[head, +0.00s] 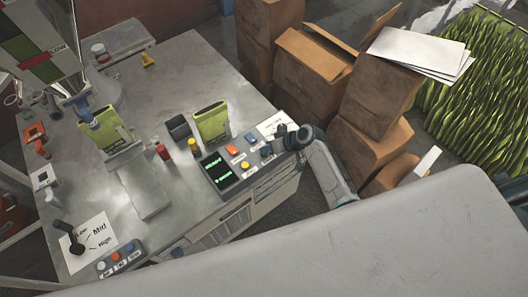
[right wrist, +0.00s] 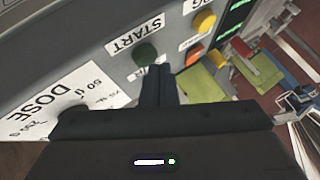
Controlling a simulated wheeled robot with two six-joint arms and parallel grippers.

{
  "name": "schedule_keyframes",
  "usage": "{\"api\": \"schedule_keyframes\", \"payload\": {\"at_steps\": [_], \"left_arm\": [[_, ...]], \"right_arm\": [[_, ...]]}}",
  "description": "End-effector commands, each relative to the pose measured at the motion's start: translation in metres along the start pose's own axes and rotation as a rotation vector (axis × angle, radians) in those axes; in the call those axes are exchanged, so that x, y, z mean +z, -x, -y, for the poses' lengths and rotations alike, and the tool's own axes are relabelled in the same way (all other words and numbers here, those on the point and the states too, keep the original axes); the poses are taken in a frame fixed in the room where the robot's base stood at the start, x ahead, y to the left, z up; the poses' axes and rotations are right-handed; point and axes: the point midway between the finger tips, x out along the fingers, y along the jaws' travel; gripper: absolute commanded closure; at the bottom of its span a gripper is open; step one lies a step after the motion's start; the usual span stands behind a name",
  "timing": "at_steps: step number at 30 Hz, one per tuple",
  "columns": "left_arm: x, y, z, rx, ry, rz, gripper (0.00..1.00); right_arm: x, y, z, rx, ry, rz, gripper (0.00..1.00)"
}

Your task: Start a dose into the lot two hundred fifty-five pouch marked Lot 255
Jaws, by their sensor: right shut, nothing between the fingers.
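A green and white pouch (head: 114,136) hangs under the filler spout. A second green pouch (head: 211,123) stands further right on the steel bench. The lot marks on both are too small to read. The dark green button (right wrist: 146,53), beside the START label (right wrist: 137,33), is on the panel in the right wrist view. My right gripper (right wrist: 158,72) is shut and empty, its fingertips close to this button; whether they touch it I cannot tell. In the head view my right gripper (head: 275,146) is at the panel's right end. My left gripper is not in view.
The panel also has an orange button (right wrist: 193,56), a yellow button (right wrist: 204,22) and a lit display (head: 219,169). A DOSE dial plate (right wrist: 65,105) lies close to the START button. A lever (head: 74,246) stands on a Low-Mid-High plate. Cardboard boxes (head: 312,75) stand behind.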

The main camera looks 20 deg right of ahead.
Motion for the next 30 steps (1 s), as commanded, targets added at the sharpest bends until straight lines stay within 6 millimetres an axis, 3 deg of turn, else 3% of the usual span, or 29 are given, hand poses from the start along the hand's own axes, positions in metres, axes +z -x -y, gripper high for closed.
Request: {"api": "schedule_keyframes", "payload": {"at_steps": [30], "left_arm": [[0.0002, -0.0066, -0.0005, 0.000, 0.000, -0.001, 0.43]], "right_arm": [[0.0045, -0.0060, -0.0042, 0.000, 0.000, 0.000, 1.00]]}}
